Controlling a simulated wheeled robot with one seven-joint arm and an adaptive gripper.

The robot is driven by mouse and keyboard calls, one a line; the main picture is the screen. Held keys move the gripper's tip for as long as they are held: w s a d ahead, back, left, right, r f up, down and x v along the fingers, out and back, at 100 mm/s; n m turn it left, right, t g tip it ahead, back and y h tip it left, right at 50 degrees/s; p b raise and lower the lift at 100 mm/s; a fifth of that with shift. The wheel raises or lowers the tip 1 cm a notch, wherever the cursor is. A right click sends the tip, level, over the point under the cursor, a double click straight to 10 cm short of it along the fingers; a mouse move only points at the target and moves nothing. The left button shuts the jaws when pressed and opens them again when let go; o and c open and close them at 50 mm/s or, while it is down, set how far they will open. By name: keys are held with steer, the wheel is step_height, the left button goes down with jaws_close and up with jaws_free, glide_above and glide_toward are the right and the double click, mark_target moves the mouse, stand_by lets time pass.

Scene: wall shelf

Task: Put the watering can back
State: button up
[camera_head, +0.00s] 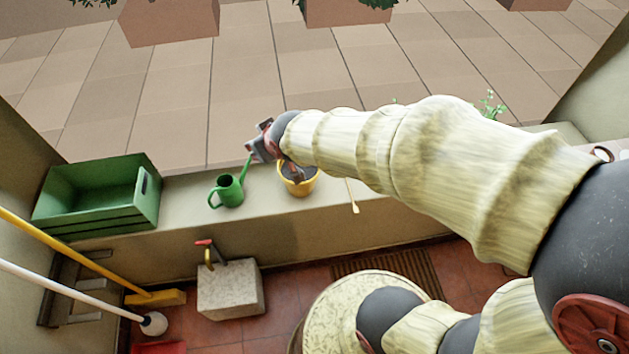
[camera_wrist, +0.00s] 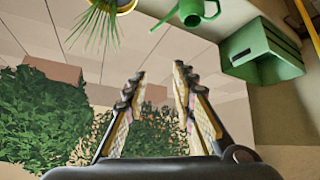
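The green watering can (camera_head: 229,192) stands upright on the ledge, between the green crate and a yellow pot. Its spout points up and to the right. In the wrist view the can (camera_wrist: 190,12) is at the top edge, partly cut off, beyond my fingertips. My gripper (camera_head: 256,143) is above the ledge's far side, near the spout tip in the picture and apart from the can's body. In the wrist view my gripper (camera_wrist: 160,76) has its two fingers spread with nothing between them.
The green crate (camera_head: 72,221) is at the ledge's left end and looks empty. The yellow pot (camera_head: 299,187) is right of the can, partly behind my arm. Poles lean at the left. A stone block with a tap (camera_head: 231,292) stands below the ledge (camera_head: 180,225).

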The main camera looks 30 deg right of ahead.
steer(key=s+d+r+m+g, duration=0.1)
steer(key=s+r, duration=0.3)
steer(key=s, duration=0.6)
steer(key=s+d+r+g, duration=0.1)
steer(key=s+r, duration=0.3)
steer(key=s, duration=0.7)
steer(key=shift+d+r+m+g, duration=0.25)
steer(key=shift+m+g, duration=0.15)
steer(key=shift+g, duration=0.1)
steer(key=shift+s, duration=0.1)
